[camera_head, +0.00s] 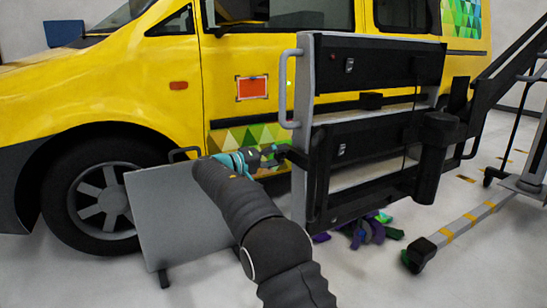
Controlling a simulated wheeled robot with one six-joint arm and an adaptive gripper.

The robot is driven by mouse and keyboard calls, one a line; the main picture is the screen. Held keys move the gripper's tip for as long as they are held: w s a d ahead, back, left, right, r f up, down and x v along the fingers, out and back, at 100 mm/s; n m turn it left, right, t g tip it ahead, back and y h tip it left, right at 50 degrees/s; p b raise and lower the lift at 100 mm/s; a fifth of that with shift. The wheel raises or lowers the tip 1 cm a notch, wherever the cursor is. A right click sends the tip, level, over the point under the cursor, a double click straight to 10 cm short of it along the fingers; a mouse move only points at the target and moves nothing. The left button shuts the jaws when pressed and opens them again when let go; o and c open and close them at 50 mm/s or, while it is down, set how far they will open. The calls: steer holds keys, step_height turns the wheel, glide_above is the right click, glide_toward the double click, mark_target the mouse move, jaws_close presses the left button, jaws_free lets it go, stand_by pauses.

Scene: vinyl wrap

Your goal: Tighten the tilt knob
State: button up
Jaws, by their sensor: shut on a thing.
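My arm reaches up from the bottom of the head view, and my gripper (273,156) is at the left side of the dark panel frame (320,150). It is shut on a small dark part, which looks like the tilt knob (284,151), beside the frame's grey upright. The fingers and the knob are small here, and my gripper partly covers the knob. How tight the knob is cannot be seen.
A yellow van (130,85) with a coloured triangle pattern stands behind. A grey board (170,220) stands upright left of my arm. Coloured scraps (368,230) lie under the frame. A wheeled stand's leg (465,225) is at the right. The front floor is mostly clear.

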steer(key=shift+d+m, duration=0.15)
steer(key=shift+m, duration=0.25)
steer(key=o, duration=1.2)
steer(key=shift+c, duration=0.2)
steer(key=shift+a, duration=0.25)
steer(key=v, duration=1.2)
steer(key=shift+d, duration=0.1)
